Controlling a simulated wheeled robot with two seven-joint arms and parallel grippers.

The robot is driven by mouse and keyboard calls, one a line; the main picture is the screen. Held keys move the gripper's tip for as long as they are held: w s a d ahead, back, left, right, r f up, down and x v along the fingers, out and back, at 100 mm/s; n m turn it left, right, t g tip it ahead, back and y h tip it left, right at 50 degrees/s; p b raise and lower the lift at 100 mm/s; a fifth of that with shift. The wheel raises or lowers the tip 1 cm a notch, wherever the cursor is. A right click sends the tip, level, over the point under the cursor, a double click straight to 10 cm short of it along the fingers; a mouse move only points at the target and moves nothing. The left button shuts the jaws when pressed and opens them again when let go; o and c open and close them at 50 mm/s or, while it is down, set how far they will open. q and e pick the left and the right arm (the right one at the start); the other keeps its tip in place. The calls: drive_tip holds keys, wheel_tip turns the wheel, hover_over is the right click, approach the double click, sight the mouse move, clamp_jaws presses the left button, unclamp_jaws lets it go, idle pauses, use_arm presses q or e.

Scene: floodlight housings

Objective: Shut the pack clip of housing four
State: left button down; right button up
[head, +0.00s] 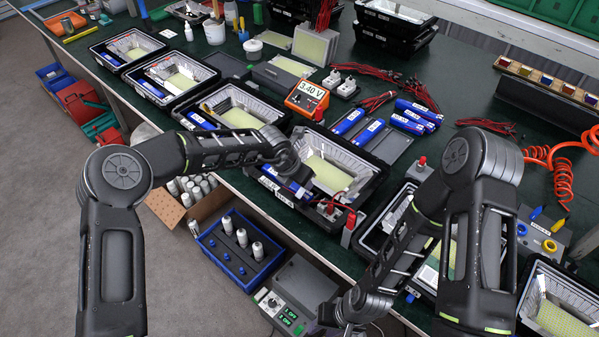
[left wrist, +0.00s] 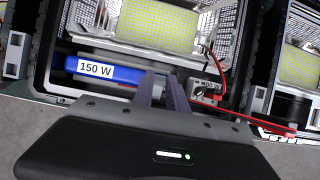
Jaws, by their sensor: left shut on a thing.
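Housing four (head: 375,172) is the open black floodlight housing in the middle of the bench, with a bright reflector and a yellow LED panel (head: 327,172). In the left wrist view, a blue pack marked 150 W (left wrist: 100,69) lies along its near side. My left gripper (head: 297,188) is over this near side. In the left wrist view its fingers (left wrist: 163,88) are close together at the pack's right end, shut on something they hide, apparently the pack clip. My right gripper (head: 345,312) hangs low in front of the bench, away from the housing; its jaws are unclear.
Other open housings stand left (head: 170,75) and right (head: 560,312) of this one. A small connector box (left wrist: 204,91) with a red lead is just right of my left fingers. An orange meter (head: 307,99) and blue packs (head: 350,121) lie behind. A blue crate (head: 240,250) stands below.

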use_arm(q)
drive_tip(key=shift+w+d+f+g+y, duration=0.35)
drive_tip(key=shift+d+f+g+y, duration=0.15)
drive_tip(key=shift+g+y, duration=0.3)
drive_tip(key=shift+w+d+f+g+y+b, duration=0.25)
drive_tip(key=shift+f+g+y+b, duration=0.1)
drive_tip(key=shift+g+y+b, duration=0.35)
drive_tip(key=shift+a, duration=0.1)
drive_tip(key=c, duration=1.3)
unclamp_jaws()
drive_tip(key=shift+w+r, duration=0.1)
